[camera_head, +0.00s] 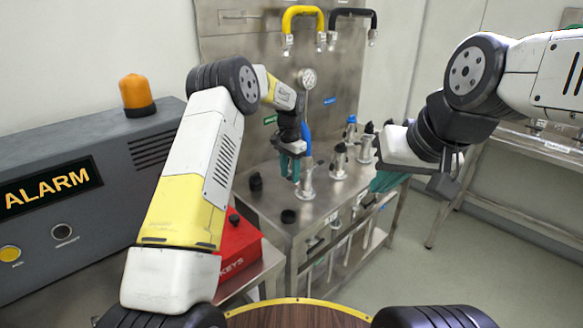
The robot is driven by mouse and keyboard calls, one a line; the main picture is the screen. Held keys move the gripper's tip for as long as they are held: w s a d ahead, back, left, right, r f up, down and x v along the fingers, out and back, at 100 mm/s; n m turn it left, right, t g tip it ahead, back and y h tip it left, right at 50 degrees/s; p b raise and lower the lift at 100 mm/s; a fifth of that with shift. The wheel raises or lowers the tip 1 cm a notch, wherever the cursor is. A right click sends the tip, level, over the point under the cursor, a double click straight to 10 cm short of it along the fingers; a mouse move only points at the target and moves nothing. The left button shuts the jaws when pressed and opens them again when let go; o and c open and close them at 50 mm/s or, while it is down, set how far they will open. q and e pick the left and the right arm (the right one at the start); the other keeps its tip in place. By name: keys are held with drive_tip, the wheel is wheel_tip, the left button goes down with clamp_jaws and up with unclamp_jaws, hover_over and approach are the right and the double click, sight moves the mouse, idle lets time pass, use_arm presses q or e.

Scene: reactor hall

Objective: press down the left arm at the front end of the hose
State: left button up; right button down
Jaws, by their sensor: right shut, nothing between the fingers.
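The blue hose (307,139) hangs down below a round gauge, with its front end at a metal fitting (307,182) on the steel bench. The small arms at that end are too small and too covered by my gripper to make out. My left gripper (291,170), with teal fingers, points down just left of the hose end, close to it; I cannot tell whether it touches or how far its fingers are apart. My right gripper (386,182) is shut and empty, at the bench's right side, away from the hose.
Several capped metal fittings stand on the steel bench (262,207), right of the hose. Yellow (303,14) and black (352,14) looped hoses hang on the back panel. A grey alarm console (85,190) with an orange lamp (137,93) and a red keys box (236,248) stand left.

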use_arm(q)
clamp_jaws()
drive_tip(key=shift+s+a+f+t+h, duration=0.2)
drive_tip(key=shift+f+t+h, duration=0.2)
drive_tip(key=shift+t+h, duration=0.15)
drive_tip(key=shift+s+a+f+t+h, duration=0.15)
drive_tip(key=shift+f+t+h, duration=0.2)
drive_tip(key=shift+t+h, duration=0.2)
drive_tip(key=shift+f+t+h, duration=0.4)
drive_tip(key=shift+t+h, duration=0.1)
drive_tip(key=shift+f+t+h, duration=0.55)
drive_tip(key=shift+t+h, duration=0.35)
drive_tip(key=shift+w, duration=0.1)
